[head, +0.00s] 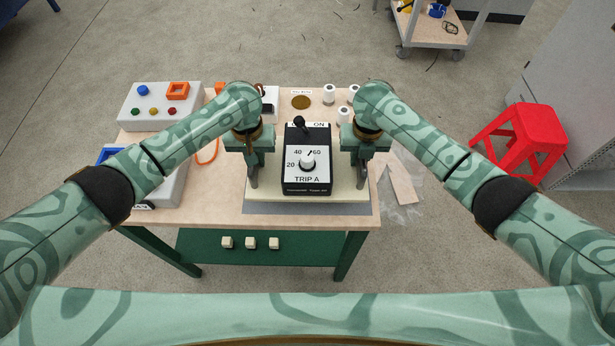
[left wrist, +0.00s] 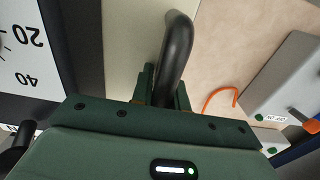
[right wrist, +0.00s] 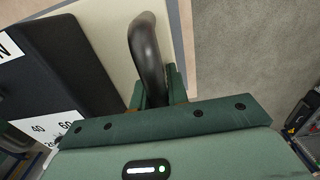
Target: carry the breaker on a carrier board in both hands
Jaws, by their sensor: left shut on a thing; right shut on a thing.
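The breaker (head: 307,175) is a black block with a white dial face, a knob and a black lever at its ON end. It sits upright on the cream carrier board (head: 345,191), which is over the table. My left gripper (head: 254,182) is shut on the board's black left handle (left wrist: 176,55). My right gripper (head: 360,180) is shut on the black right handle (right wrist: 148,55). The breaker's edge also shows in the left wrist view (left wrist: 70,50) and in the right wrist view (right wrist: 75,65). I cannot tell whether the board touches the table.
The wooden table (head: 215,205) holds a grey button box (head: 150,107) at back left and several white cylinders (head: 329,94) at back right. A grey mat (head: 300,208) shows under the board. A red stool (head: 520,143) stands right; a cart (head: 430,30) stands behind.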

